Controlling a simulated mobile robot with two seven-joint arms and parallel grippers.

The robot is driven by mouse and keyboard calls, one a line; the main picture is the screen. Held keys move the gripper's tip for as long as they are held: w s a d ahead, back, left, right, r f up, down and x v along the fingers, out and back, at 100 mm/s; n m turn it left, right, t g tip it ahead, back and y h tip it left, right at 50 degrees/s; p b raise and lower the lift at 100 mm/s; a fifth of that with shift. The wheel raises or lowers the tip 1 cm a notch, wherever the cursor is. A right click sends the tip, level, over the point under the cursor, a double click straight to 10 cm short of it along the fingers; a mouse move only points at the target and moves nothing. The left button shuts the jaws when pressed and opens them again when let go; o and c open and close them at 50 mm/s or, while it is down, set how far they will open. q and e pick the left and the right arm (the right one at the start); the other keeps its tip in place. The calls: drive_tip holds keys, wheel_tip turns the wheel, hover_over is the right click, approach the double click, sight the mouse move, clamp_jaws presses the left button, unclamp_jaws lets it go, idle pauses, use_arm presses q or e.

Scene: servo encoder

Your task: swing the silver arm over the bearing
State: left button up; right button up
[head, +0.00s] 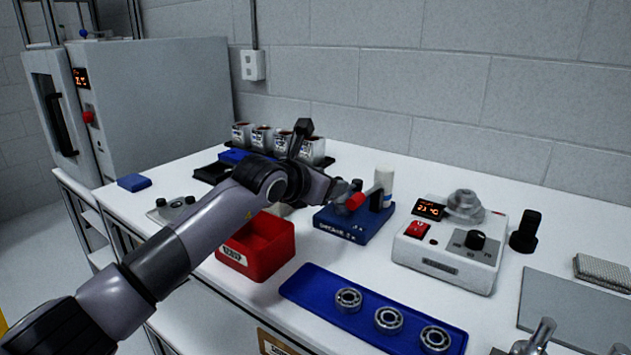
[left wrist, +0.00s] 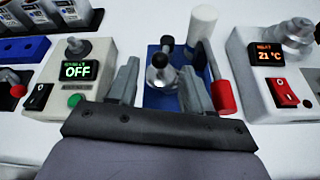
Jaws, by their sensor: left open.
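A blue fixture block (head: 352,228) stands mid-bench; it also shows in the left wrist view (left wrist: 158,98). On it, a silver part with a black ball knob (left wrist: 159,61) lies between my fingers in that picture, with another dark knob (left wrist: 167,43) behind. A red-ended lever (left wrist: 223,97) lies right of my right-hand finger. My left gripper (head: 342,190) is open over the block, and its spread fingers (left wrist: 159,88) appear empty. I cannot tell whether they touch the knob. Which part is the silver arm is unclear, and no bearing is visible in the fixture.
A blue tray (head: 300,289) holds three bearings (head: 389,319) in front. A red bin (head: 262,262) stands left. A white control box (head: 447,262) reading 21 °C stands right of the fixture. Silver rod-like shapes (head: 541,334) are cut off at the bottom right.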

use_arm(q)
drive_tip(key=shift+v, duration=2.25)
